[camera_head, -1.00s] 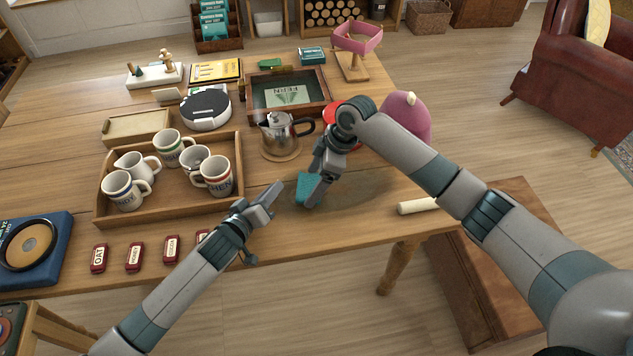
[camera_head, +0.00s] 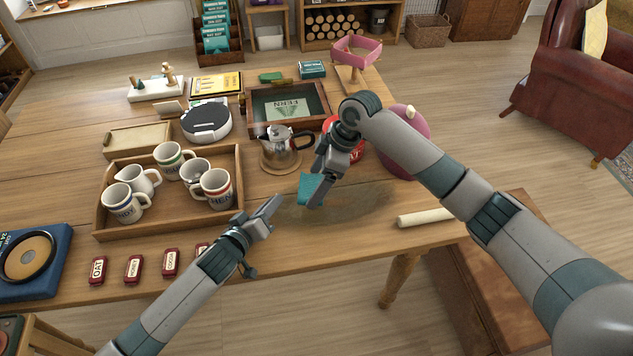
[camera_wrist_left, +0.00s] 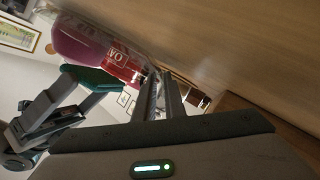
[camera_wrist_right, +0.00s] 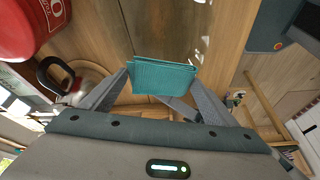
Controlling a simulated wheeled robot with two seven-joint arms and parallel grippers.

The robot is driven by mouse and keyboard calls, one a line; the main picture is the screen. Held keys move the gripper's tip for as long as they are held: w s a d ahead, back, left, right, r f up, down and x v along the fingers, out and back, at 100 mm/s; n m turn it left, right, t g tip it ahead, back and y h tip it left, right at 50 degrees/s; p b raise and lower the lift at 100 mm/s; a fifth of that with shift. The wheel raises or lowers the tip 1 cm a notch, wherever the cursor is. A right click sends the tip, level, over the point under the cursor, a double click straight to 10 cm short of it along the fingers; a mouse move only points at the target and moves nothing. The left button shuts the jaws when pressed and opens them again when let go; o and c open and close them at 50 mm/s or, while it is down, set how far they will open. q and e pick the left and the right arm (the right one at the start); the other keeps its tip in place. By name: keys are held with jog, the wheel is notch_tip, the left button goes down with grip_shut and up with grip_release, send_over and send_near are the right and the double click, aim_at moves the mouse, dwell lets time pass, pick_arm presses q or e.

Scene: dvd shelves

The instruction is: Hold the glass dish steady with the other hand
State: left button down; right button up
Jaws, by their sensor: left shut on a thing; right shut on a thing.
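A faint, dark, see-through oval (camera_head: 355,203) lies on the table near its front edge. It is the only thing that looks like the glass dish, and its rim is hard to make out. My left gripper (camera_head: 272,208) is low at its left side, with its jaws nearly together on something clear; bright glints show near its fingers in the left wrist view. My right gripper (camera_head: 316,192) is shut on a folded teal cloth (camera_head: 309,188) above the oval's left part. The cloth also shows in the right wrist view (camera_wrist_right: 165,77).
A wooden tray (camera_head: 105,230) with several mugs stands to the left. Small red tins (camera_head: 133,268) line the front left. A pale roller (camera_head: 425,217) lies right.

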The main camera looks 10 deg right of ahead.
pick_arm(q)
jog(key=shift+a+f, duration=0.2)
jog(key=shift+f, duration=0.1)
pick_arm(e)
jog(key=shift+r, duration=1.3)
pick_arm(q)
jog(key=c, duration=1.7)
grip_release()
jog(key=shift+c, duration=0.2)
jog(key=shift+r, duration=0.1)
jog(key=shift+s+a, duration=0.25)
jog(key=shift+s, duration=0.2)
pick_arm(e)
jog(key=shift+w+f, duration=0.1)
jog(key=shift+w, duration=0.05)
pick_arm(q)
jog(key=v, duration=1.1)
jog(key=shift+d+r, duration=0.2)
jog(key=shift+r, duration=0.05)
